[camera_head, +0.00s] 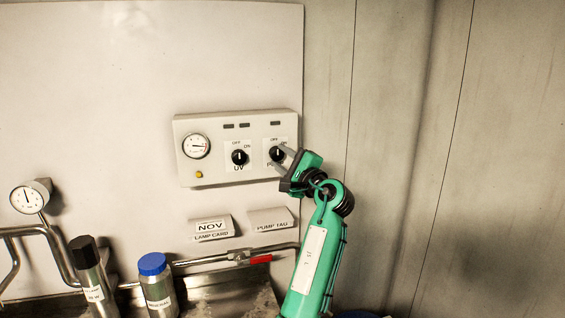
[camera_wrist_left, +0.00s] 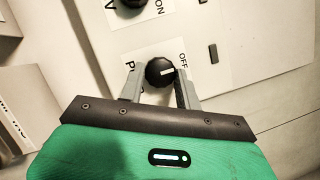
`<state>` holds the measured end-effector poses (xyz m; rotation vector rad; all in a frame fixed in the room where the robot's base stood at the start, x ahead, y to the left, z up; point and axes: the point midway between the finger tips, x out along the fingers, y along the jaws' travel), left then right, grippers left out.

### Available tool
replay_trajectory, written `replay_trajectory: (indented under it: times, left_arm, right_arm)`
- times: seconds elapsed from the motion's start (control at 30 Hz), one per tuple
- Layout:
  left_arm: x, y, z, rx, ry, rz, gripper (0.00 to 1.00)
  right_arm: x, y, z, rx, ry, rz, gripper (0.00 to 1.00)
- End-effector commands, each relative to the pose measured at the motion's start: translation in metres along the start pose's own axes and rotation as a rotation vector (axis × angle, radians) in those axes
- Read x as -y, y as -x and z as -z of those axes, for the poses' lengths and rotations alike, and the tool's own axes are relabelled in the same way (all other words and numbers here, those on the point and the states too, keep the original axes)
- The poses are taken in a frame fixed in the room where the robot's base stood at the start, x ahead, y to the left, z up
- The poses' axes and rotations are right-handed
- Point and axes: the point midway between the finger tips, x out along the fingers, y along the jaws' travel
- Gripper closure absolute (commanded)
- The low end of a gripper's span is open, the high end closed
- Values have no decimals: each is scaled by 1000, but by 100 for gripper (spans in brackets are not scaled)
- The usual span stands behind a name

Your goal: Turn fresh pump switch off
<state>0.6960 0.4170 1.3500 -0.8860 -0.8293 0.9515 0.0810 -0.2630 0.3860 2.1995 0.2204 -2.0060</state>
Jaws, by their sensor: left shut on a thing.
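The fresh pump switch is a round black knob (camera_head: 277,154) on the right of the white control panel (camera_head: 215,175). "OFF" is printed above it in the head view; its lower label is partly covered by my gripper. In the left wrist view the knob (camera_wrist_left: 160,71) sits between my two grey fingertips, and its white mark points to the right, roughly toward the "OFF" print. My left gripper (camera_head: 281,156) reaches the knob from the lower right and is shut on it. My right gripper does not show.
The UV knob (camera_head: 239,158) is just left of the pump knob. A gauge (camera_head: 196,146) and a yellow button (camera_head: 199,174) are farther left. Below are two label cards, a pipe with a red valve handle (camera_head: 261,259), and a blue-capped bottle (camera_head: 157,286). The wall at right is clear.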

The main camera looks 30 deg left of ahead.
Motion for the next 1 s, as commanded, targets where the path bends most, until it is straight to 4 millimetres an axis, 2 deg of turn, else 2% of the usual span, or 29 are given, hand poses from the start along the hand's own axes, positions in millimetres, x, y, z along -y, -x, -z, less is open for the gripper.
replay_trajectory:
  times: [0.33, 0.37, 0.43, 0.47, 0.77, 0.87, 1.0]
  left_arm:
    - [-1, 0, 0, -1, 3, -2, 89]
    - [-1, 0, 0, -1, 3, -2, 61]
    - [-1, 0, 0, -1, 2, -2, 47]
    - [-1, 0, 0, -1, 2, -2, 45]
    - [-1, 2, 0, -1, 2, 0, 45]
    - [-2, 11, 1, -1, 1, 0, 45]
    - [-4, 36, 3, -4, 4, -1, 45]
  right_arm:
    - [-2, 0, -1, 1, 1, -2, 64]
    - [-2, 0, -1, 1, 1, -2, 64]
    - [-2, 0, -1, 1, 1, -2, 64]
    - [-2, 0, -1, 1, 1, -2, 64]
    - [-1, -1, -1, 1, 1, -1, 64]
    - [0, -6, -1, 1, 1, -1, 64]
    - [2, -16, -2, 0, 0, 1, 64]
